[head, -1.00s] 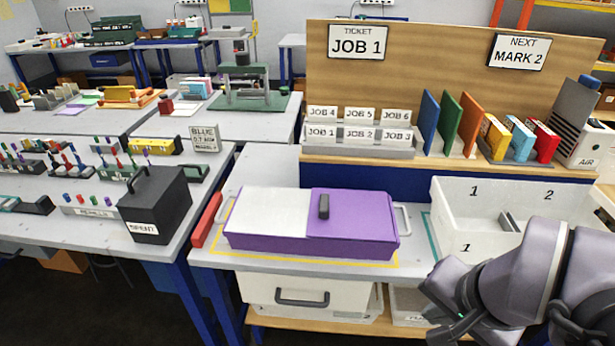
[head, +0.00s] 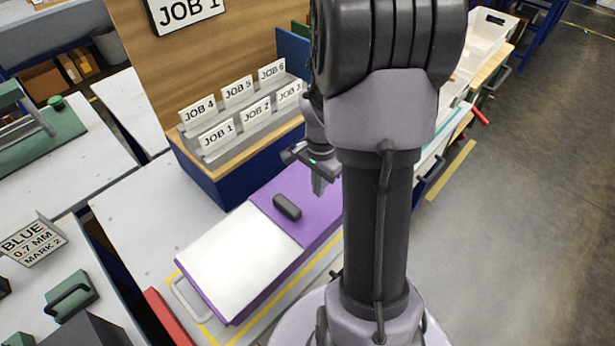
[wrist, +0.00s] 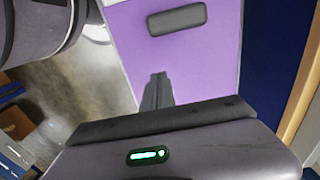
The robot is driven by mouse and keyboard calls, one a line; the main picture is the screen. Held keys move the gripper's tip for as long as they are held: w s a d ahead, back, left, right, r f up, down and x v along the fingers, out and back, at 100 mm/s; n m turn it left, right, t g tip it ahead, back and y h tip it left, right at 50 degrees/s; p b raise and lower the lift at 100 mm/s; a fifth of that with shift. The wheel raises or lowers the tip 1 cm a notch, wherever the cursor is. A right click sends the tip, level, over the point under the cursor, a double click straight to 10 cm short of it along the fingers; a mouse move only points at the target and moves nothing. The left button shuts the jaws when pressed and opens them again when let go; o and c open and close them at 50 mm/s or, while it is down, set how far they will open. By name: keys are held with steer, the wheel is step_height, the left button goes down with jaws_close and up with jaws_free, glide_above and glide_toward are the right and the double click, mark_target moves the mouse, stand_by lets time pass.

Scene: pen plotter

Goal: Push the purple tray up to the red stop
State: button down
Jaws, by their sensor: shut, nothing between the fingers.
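The purple tray (head: 312,225) lies on the grey bench, with a white sheet area (head: 230,260) on its left part and a dark grip (head: 287,207) on top. A metal handle (head: 181,297) is at its left end. The red stop (head: 170,318) is a bar at the bench's left edge, with a narrow gap between it and that handle. My gripper (head: 318,186) is shut and empty, pointing down over or beside the tray's right part; whether it touches is unclear. In the wrist view its fingers (wrist: 157,82) show against the purple tray (wrist: 205,65). My arm hides the tray's right end.
A yellow outline (head: 205,331) is marked around the tray. A blue-based rack with JOB cards (head: 240,115) stands behind the tray. White bins (head: 490,35) are beyond my arm at right. A dark box (head: 80,332) is at lower left.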

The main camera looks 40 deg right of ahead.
mark_target(306, 213)
step_height(306, 213, down, 4)
steer(key=shift+a+f+b, duration=0.1)
steer(key=shift+f+b, duration=0.05)
steer(key=shift+b, duration=0.55)
steer(key=a, duration=0.3)
steer(key=shift+a+r+b, duration=0.3)
steer(key=shift+a+b, duration=0.05)
steer(key=shift+b, duration=0.05)
steer(key=shift+a, duration=0.2)
